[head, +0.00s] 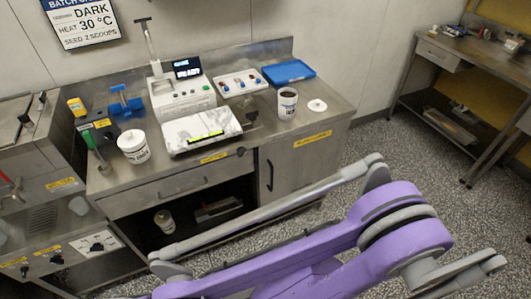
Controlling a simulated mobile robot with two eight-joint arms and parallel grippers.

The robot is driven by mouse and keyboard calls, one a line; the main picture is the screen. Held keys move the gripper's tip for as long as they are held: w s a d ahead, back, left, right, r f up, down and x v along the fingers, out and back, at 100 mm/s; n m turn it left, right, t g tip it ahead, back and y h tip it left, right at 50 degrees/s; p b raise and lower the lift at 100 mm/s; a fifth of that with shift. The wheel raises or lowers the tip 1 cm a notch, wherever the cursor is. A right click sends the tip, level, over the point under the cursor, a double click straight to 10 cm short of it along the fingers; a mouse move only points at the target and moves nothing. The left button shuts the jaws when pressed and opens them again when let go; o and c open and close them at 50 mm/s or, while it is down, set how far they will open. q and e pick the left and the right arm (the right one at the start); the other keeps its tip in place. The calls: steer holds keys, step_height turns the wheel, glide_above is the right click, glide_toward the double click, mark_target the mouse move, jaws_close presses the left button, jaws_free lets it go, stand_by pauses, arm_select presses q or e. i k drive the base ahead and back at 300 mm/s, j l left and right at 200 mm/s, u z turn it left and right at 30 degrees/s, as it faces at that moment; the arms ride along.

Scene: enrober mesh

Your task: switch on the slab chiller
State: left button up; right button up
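A small dark knob (241,151) sits on the bench front, right of a yellow label (214,157). Its setting is too small to tell. One of my purple arms crosses the lower right, in front of the bench and floor. I cannot make out either gripper's fingers in this view.
On the bench (273,138) stand a white scale-like machine (181,94) with a lit display, a labelled white tub (133,146), a dark-filled cup (287,103), a white tray (239,83) and a blue tray (288,72). A steel machine (30,150) stands left. Speckled floor lies right.

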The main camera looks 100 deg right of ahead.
mark_target(241, 150)
steer(key=z, duration=3.3)
